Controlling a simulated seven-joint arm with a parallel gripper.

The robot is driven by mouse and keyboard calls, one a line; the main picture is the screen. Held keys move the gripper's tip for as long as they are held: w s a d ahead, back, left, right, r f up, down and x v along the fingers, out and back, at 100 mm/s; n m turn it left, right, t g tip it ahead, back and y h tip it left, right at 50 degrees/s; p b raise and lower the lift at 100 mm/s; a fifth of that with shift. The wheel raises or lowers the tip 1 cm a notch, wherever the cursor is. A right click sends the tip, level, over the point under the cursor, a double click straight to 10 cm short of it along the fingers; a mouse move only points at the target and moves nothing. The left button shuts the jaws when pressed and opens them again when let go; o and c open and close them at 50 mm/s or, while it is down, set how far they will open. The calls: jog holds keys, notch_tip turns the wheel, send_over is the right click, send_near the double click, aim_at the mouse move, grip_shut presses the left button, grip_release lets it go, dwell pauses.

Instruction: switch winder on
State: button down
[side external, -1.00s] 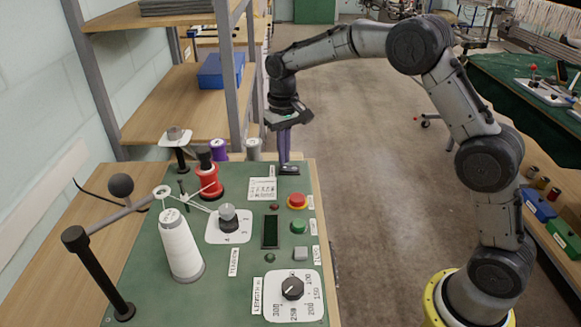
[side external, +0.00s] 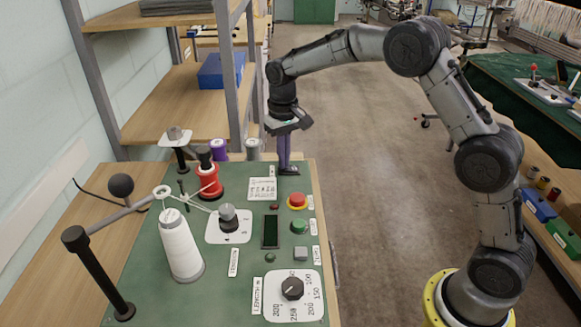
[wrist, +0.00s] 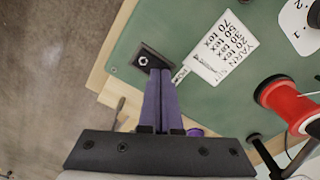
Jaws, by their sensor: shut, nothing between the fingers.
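The winder's green panel (side external: 215,265) carries a small black switch plate (side external: 295,168) at its far edge. In the wrist view the plate (wrist: 141,52) shows a round metal collar; the fingertips cover part of it, and I cannot tell the switch lever's position. My gripper (side external: 284,167) points straight down with its purple fingers shut and empty, the tips at the plate. In the wrist view the fingertips (wrist: 160,73) overlap the plate's edge; whether they touch it is unclear.
A printed yarn card (side external: 262,189), red stop button (side external: 297,201), green button (side external: 299,227), tension dial (side external: 228,218) and length dial (side external: 292,290) are on the panel. A white cone (side external: 180,247) and red spool (side external: 209,182) stand left. Floor right of the panel is clear.

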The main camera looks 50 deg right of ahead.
jog(key=shift+f, duration=0.3)
jog(key=shift+r, duration=3.6)
